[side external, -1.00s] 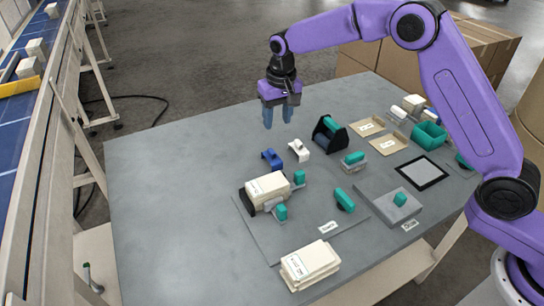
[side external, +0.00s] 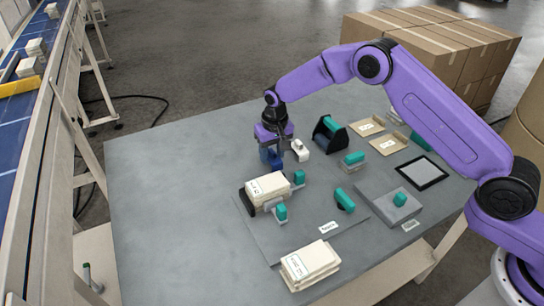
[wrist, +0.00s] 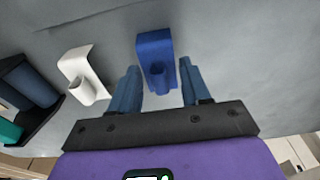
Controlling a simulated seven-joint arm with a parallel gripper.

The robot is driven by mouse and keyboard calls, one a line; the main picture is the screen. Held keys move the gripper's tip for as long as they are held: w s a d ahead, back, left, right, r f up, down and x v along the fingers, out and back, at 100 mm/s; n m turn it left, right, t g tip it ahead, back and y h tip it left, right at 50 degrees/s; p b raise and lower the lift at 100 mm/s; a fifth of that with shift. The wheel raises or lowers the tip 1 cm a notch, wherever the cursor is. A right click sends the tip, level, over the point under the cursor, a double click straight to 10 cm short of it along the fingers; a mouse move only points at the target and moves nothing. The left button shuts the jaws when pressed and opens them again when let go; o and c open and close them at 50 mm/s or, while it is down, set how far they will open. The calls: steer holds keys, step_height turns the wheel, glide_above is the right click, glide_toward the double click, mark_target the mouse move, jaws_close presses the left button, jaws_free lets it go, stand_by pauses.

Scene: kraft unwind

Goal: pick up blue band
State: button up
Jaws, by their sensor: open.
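The blue band (wrist: 155,47) is a small blue bracket-like piece standing on the grey table. In the wrist view it sits between and slightly beyond the fingertips of my gripper (wrist: 159,66). My gripper is open, with one blue finger on either side of the band and a gap at each side. In the side external view the gripper (side external: 270,156) is low over the table at the blue band (side external: 278,163), whose left part is hidden behind the fingers.
A white piece of similar shape (side external: 300,150) stands close to the right of the band; it also shows left in the wrist view (wrist: 83,72). A black holder (side external: 329,132) is further right. A cream block (side external: 268,187) stands in front. The table's left side is clear.

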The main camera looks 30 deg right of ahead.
steer(key=shift+w+f, duration=0.1)
steer(key=shift+f, duration=0.45)
steer(key=c, duration=0.7)
steer(key=shift+r, duration=0.1)
